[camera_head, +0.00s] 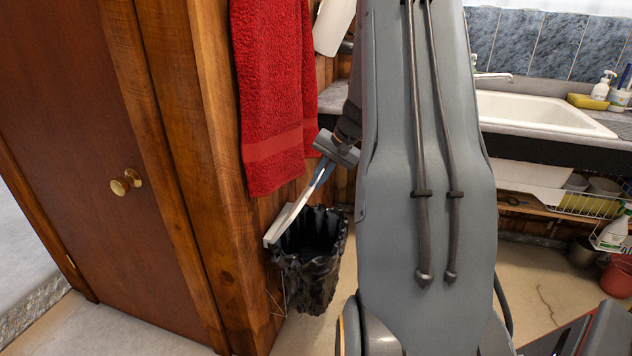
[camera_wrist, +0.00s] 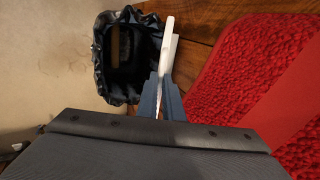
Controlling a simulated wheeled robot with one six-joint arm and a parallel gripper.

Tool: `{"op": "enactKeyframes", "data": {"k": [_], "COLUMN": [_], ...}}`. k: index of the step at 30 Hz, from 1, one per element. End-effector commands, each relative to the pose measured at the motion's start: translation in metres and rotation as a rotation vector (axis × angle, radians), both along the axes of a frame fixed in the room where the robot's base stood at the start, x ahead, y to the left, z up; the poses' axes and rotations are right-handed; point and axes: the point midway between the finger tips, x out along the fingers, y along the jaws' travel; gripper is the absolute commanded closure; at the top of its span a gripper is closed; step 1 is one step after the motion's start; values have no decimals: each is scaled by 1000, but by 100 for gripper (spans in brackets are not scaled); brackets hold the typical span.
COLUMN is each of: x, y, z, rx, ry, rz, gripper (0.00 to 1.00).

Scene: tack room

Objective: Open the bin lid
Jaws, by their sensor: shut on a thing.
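The bin (camera_head: 309,262), lined with a crumpled black bag, hangs low on the wooden wall. Its pale lid (camera_head: 287,222) stands raised and tilted over the wall side, leaving the bin's mouth uncovered. My gripper (camera_head: 316,184) reaches down from the upper right, and its blue-grey fingers are shut on the lid's upper edge. In the wrist view the fingers (camera_wrist: 161,98) pinch the lid (camera_wrist: 167,44), which shows nearly edge-on. The open bin (camera_wrist: 101,68) is left of it, with something brownish inside.
A red towel (camera_head: 270,90) hangs just above the bin and also shows close beside the fingers in the wrist view (camera_wrist: 245,75). A white sink (camera_head: 540,112) is at right. Floor is clear left of the bin.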

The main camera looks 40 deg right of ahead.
Motion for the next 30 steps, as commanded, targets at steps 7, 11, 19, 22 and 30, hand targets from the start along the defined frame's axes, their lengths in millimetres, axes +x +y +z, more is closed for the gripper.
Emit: {"op": "enactKeyframes", "data": {"k": [7, 11, 19, 22, 30], "x": [0, 0, 0, -2, -18], "y": [3, 2, 1, -1, -12], "z": [-2, -2, 0, 5, 42], "rx": [4, 3, 1, 1, -1], "ry": [3, 2, 1, -1, -1], "rz": [4, 3, 1, 0, 0], "gripper": [100, 75, 75, 75, 75]}}
